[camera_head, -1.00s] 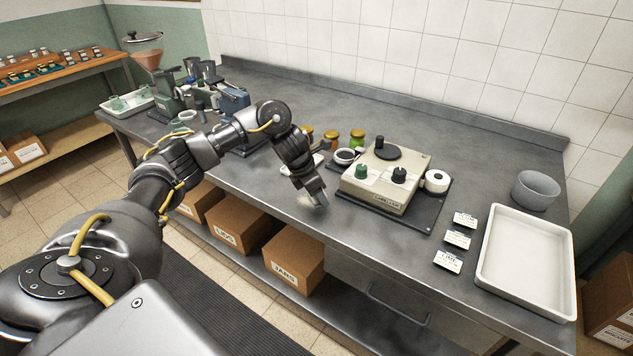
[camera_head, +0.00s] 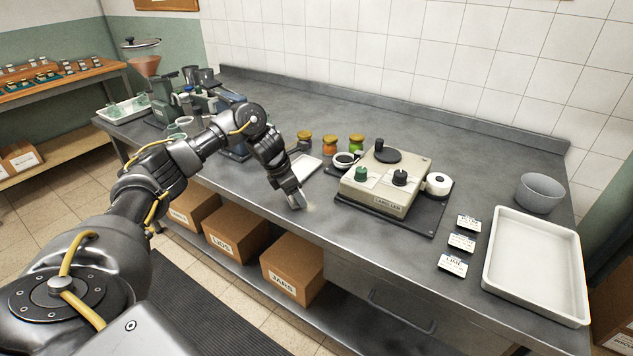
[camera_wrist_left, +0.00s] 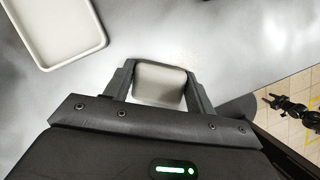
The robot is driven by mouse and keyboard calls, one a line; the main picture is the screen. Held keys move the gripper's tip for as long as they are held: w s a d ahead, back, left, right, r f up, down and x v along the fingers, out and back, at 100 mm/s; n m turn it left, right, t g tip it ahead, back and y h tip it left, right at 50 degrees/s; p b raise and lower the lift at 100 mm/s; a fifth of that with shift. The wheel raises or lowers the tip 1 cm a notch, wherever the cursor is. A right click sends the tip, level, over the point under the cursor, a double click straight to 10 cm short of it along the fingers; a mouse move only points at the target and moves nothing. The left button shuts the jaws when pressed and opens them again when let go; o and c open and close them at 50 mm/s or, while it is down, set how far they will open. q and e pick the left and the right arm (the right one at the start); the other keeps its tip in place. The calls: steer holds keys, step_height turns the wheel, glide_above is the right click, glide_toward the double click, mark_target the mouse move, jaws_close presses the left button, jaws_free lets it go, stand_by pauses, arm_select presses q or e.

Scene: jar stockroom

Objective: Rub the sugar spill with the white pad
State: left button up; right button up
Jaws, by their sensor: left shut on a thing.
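My left gripper (camera_head: 297,205) is low at the bench top near its front edge, in front of a small white tray (camera_head: 307,168). In the left wrist view my left gripper (camera_wrist_left: 158,88) is shut on the white pad (camera_wrist_left: 160,83), which sits between its two fingers. The pad is mostly hidden in the head view. The sugar spill (camera_head: 311,207) is a faint pale patch on the grey steel, just right of the fingertips. I cannot tell whether the pad touches the bench. My right gripper is not clear in any view.
Label cards (camera_head: 461,242), a white tray (camera_head: 535,262) and a grey bowl (camera_head: 539,193) are farther right. A grinder (camera_head: 160,90) stands far left.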

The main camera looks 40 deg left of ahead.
mark_target(321, 209)
arm_select(q)
steer(key=shift+a+f, duration=0.1)
steer(key=shift+a, duration=0.25)
steer(key=shift+d+r, duration=0.25)
steer(key=d+p, duration=0.1)
steer(key=d, duration=0.1)
steer(key=shift+d+f, duration=0.1)
steer(key=shift+d, duration=0.2)
steer(key=shift+w+d+p, duration=0.1)
steer(key=shift+d+p, duration=0.75)
steer(key=shift+d, duration=1.4)
steer(key=shift+d+r+p, duration=0.1)
steer(key=shift+r+p, duration=0.2)
steer(key=shift+p, duration=0.05)
steer(key=shift+w+r+p, duration=0.1)
steer(key=shift+r+p, duration=0.2)
steer(key=shift+r, duration=0.6)
steer(key=shift+r+p, duration=0.55)
steer(key=shift+r, duration=0.1)
steer(key=shift+r+p, duration=1.5)
steer(key=shift+r, duration=0.65)
